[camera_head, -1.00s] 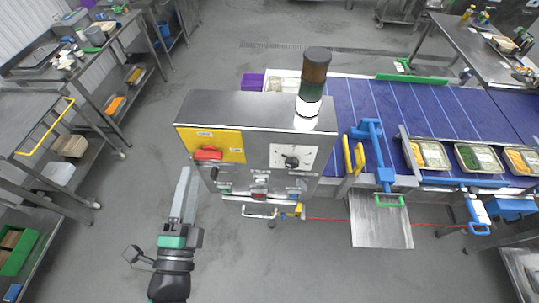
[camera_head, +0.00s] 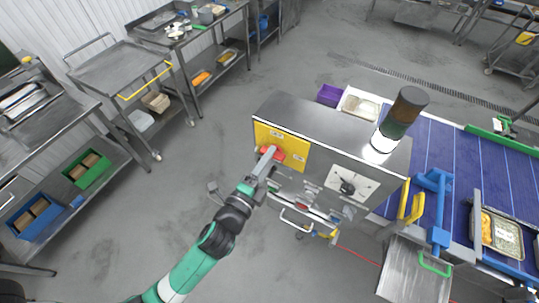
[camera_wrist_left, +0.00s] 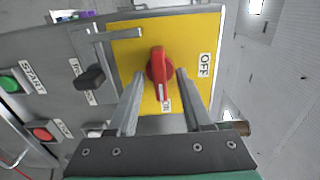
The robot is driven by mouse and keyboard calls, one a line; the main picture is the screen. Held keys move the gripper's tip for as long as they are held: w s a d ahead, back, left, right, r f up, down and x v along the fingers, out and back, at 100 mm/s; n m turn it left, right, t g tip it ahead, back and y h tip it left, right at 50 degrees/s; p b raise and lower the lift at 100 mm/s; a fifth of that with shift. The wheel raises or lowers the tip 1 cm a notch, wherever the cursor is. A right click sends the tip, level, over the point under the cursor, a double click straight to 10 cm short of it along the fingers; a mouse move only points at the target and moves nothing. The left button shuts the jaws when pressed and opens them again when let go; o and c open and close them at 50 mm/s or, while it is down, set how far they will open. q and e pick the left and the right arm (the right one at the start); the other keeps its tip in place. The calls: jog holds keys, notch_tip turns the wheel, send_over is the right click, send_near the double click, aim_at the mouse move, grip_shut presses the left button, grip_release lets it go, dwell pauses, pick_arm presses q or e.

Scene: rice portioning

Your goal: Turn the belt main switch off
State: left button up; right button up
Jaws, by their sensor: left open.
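The belt main switch is a red rotary handle (camera_wrist_left: 159,66) on a yellow plate (camera_wrist_left: 205,30) of the steel control cabinet. In the wrist view the handle stands lengthwise between my fingers. Its white-marked end points toward a partly hidden label, and the OFF label (camera_wrist_left: 205,65) is to the right. My left gripper (camera_wrist_left: 160,88) is open, with one finger on each side of the handle; I cannot tell whether they touch it. In the head view the left gripper (camera_head: 264,160) is at the red switch (camera_head: 273,153), partly covering it. My right gripper is not in view.
The cabinet (camera_head: 335,135) carries a signal lamp (camera_head: 403,115) and a black rotary knob (camera_head: 347,188). The green START button (camera_wrist_left: 9,84) and a red button (camera_wrist_left: 42,134) are left of the plate. The blue belt (camera_head: 445,150) runs right. Open floor lies left.

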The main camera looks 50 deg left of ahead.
pick_arm(q)
jog(key=shift+w+a, duration=0.1)
jog(key=shift+w, duration=0.2)
jog(key=shift+c, duration=0.3)
grip_shut()
